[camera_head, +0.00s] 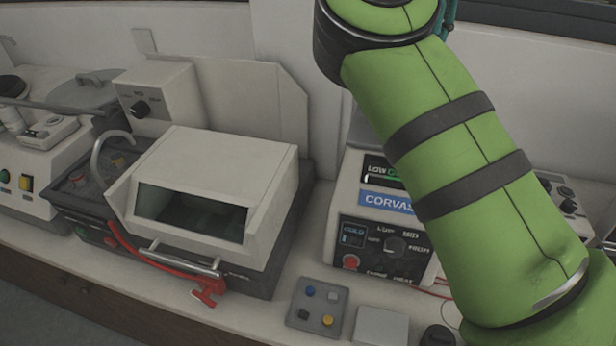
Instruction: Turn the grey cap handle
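I cannot clearly make out a grey cap handle. A white machine marked CORVAS (386,202) stands right of centre, with a dark control panel (384,248), a knob and a red button. My green right arm (455,150) crosses in front of it and hides its upper right part. At the far left, a grey rounded lid-like part (84,93) with a bar beside it sits on another machine; I cannot tell if it is the cap. Neither gripper is in view.
A grey button plate (318,305) and a pale block (381,326) lie in front of the CORVAS machine. A white control box (158,97) stands behind.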

